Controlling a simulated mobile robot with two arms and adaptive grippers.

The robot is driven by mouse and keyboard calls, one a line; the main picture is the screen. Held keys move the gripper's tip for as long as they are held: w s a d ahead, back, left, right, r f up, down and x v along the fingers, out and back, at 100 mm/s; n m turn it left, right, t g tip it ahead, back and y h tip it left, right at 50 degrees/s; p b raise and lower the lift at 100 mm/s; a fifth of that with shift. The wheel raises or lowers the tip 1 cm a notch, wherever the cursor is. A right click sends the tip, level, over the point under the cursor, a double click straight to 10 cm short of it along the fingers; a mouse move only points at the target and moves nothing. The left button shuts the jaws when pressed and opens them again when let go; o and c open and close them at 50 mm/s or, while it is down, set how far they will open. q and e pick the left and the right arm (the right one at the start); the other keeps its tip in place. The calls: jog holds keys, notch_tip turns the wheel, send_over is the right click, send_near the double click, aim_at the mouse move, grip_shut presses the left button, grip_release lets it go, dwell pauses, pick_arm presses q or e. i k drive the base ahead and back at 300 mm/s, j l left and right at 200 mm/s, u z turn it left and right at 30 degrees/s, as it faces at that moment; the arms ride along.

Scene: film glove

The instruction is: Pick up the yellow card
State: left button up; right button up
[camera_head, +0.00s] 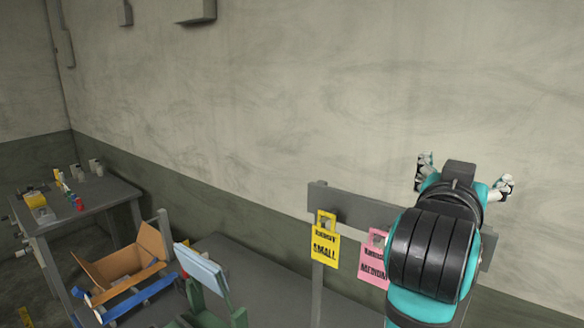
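The yellow card (325,244), marked "SMALL", hangs upright at the left part of a grey rail (350,206). A pink card (373,262), marked "MEDIUM", hangs to its right, partly hidden behind my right arm. My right gripper (464,180) is up and to the right of both cards, pointing away from me. Its two fingers are spread wide apart, with nothing seen between them. The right arm covers much of the rail's right part. My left gripper is not in view.
An open cardboard box (122,264) sits at the lower left, near a green object with a pale blue panel (202,268). A grey table (110,193) with small bottles stands at the far left. The wall (300,110) rises behind the rail.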

aim_at(326, 243)
jog(key=k+j, duration=1.2)
jog(key=j, duration=0.1)
